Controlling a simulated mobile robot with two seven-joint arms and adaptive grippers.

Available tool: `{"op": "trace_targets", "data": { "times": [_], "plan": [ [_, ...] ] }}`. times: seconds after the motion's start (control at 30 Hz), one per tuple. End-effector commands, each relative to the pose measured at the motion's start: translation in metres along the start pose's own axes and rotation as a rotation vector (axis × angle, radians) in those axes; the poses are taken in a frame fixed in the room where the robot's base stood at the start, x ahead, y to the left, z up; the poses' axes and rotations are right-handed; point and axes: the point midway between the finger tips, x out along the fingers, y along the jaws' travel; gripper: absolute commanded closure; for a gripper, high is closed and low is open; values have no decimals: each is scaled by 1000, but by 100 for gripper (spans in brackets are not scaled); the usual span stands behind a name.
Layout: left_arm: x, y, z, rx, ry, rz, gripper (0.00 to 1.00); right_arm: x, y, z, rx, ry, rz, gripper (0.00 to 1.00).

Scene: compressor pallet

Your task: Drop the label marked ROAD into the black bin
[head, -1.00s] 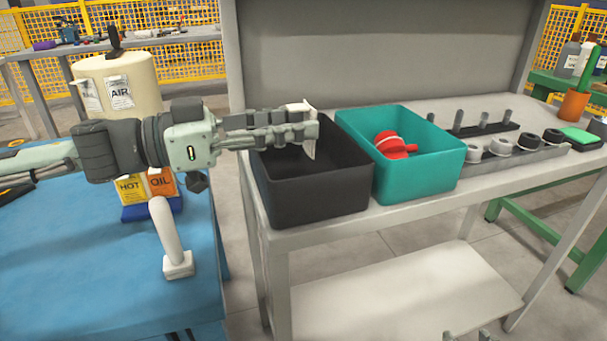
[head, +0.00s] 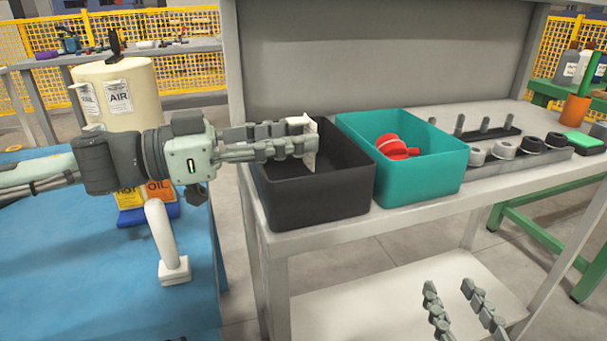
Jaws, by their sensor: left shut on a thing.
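My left gripper (head: 308,138) reaches in from the left over the black bin (head: 320,200), level with its upper part. It is shut on a thin white label (head: 311,150), seen nearly edge-on at the fingertips. The print on this label cannot be read from here. The black bin stands at the left end of the grey bench, and its inside floor is mostly hidden by the gripper and the front wall. My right gripper (head: 460,296) shows at the bottom right, in front of the bench, with its fingers apart and nothing between them.
A teal bin (head: 425,178) holding red parts (head: 393,146) stands right beside the black bin. A rack with several rings (head: 503,150) is further right. On the blue table (head: 120,280) stand a cream tank (head: 130,95) with an AIR label and a white pipe (head: 163,240).

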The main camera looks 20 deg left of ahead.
Motion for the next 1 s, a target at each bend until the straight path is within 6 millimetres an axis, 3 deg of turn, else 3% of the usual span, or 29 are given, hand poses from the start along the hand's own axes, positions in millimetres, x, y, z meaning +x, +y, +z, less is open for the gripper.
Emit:
{"op": "trace_targets", "data": {
  "times": [0.17,0.2,0.37,0.73,1.0],
  "plan": [
    [0,0,0,0,0,0,90,0,0,0,0,0,0,60],
    [0,0,0,0,0,0,59,0,0,0,0,0,0,60],
    [0,0,0,0,0,0,40,0,0,0,0,-1,0,60],
    [0,0,-3,3,1,0,40,0,0,0,0,-2,1,60],
    [0,0,-32,9,4,-1,40,0,0,0,0,-2,0,60]
  ]
}}
